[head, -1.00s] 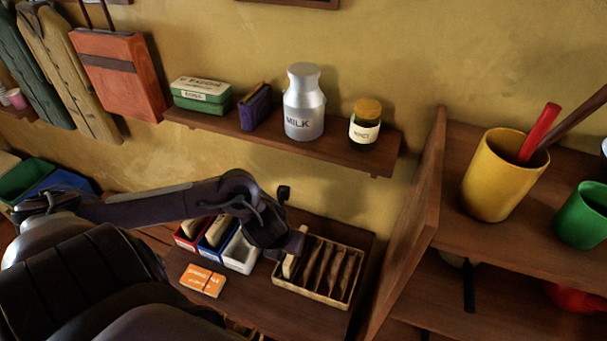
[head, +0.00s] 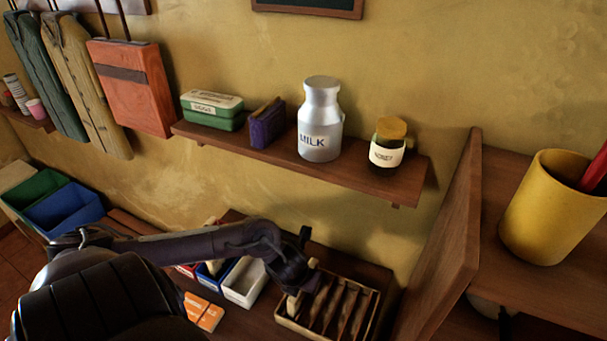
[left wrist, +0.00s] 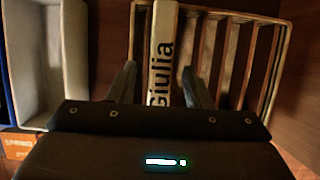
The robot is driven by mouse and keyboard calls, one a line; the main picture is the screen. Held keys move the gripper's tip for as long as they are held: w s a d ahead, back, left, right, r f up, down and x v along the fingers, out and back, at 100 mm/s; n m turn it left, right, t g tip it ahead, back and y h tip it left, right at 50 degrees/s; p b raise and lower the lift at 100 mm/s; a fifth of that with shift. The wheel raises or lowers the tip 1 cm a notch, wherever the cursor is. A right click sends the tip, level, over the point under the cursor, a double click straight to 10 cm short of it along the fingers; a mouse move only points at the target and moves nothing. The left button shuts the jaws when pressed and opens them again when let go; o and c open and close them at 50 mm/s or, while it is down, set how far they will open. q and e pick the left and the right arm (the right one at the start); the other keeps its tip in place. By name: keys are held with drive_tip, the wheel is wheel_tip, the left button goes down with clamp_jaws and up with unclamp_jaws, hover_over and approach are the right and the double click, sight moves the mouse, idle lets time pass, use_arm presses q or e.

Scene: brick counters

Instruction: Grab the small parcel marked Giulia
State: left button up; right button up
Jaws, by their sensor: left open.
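The small cream parcel marked Giulia (left wrist: 163,50) stands on edge in the leftmost part of a slatted wooden crate (left wrist: 283,62). Its black lettering runs along its upper edge, and its near end is hidden by my left gripper. My left gripper (left wrist: 160,84) is open, with one finger on each side of the parcel and a gap to it on both sides in the picture. In the head view my left gripper (head: 303,284) is over the left side of the crate (head: 318,337), and a pale bit of the parcel (head: 293,305) shows below it. My right gripper is not in view.
A white bin (head: 244,284) stands left of the crate, with blue and red bins beyond. An orange packet (head: 204,312) lies in front. A wooden side panel (head: 440,250) rises to the right. A shelf with a milk can (head: 320,120) and jar (head: 387,143) is above.

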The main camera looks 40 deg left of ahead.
use_arm(q)
drive_tip(key=x, duration=0.3)
drive_tip(key=shift+w+r, duration=0.1)
clamp_jaws()
idle(0.4)
